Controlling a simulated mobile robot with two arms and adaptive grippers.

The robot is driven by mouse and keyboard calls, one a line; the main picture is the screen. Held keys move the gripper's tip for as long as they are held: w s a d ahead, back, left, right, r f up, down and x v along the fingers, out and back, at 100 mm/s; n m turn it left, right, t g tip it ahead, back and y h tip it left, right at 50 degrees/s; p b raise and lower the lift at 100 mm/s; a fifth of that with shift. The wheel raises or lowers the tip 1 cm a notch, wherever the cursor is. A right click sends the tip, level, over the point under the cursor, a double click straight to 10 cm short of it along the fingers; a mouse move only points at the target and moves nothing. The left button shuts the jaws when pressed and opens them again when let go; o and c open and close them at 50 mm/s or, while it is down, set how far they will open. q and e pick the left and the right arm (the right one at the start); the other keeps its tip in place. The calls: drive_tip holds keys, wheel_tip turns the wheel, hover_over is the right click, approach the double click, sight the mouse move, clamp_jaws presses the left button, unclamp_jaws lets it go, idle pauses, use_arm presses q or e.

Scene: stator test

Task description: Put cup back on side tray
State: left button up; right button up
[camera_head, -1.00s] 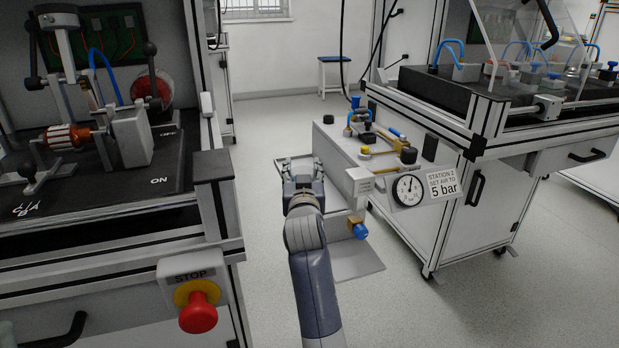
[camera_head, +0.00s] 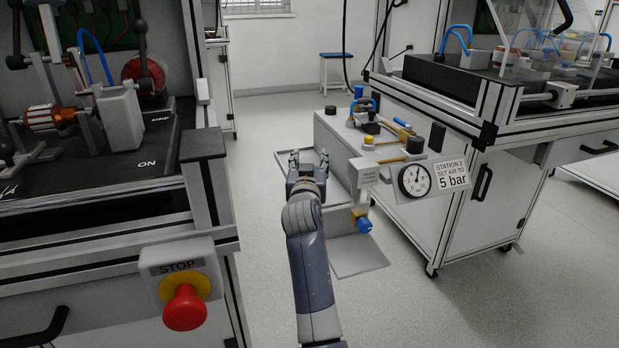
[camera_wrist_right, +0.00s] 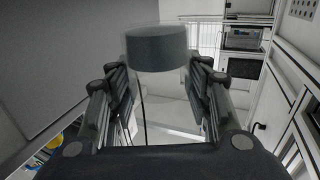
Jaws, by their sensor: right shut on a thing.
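My right gripper (camera_head: 308,163) reaches forward in the middle of the head view, over the grey side tray (camera_head: 335,158) on the left side of the white cabinet. In the right wrist view, the gripper (camera_wrist_right: 158,80) is shut on a dark grey, round cup (camera_wrist_right: 157,50) held between its fingertips. A faint see-through part shows above the dark part. In the head view I cannot make out the cup behind the gripper. Whether the cup touches the tray is not clear. My left gripper is not in view.
The white cabinet (camera_head: 345,135) carries a pressure gauge (camera_head: 415,180) and blue and yellow fittings. A lower grey plate (camera_head: 360,262) sticks out below the tray. A bench with a red stop button (camera_head: 185,307) stands at left. Open floor (camera_head: 265,125) lies between.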

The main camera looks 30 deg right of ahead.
wheel_tip(320, 180, down, 4)
drive_tip(key=shift+r+b, duration=0.25)
drive_tip(key=shift+b, duration=0.3)
drive_tip(key=o, duration=0.9)
drive_tip(key=shift+f, duration=0.1)
